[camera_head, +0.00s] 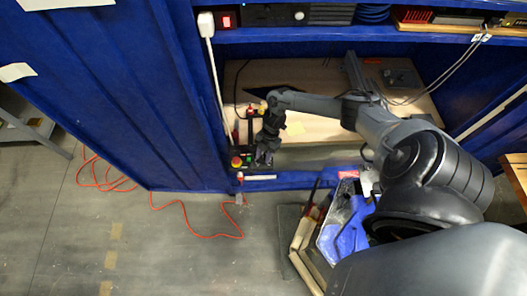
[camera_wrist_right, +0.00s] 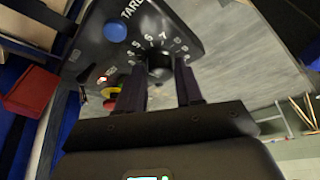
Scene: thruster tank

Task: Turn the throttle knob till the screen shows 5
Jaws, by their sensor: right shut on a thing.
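The throttle knob (camera_wrist_right: 159,66) is a black round knob on a dark control box (camera_wrist_right: 88,40), with white numerals around it in the right wrist view. Its pointer is too unclear to read. My right gripper (camera_wrist_right: 161,76) is shut on the knob, one finger on each side. In the head view my right gripper (camera_head: 263,158) reaches down to the control box at the front left of the blue bay, hiding much of it. I cannot make out a screen reading. My left gripper is not in view.
A blue button (camera_wrist_right: 115,32) marked TARE and a red and yellow stop button (camera_wrist_right: 111,103) sit on the box. A red bin (camera_wrist_right: 31,91) is at left. The blue frame (camera_head: 190,150) stands close to the box. An orange cable (camera_head: 212,236) lies on the floor.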

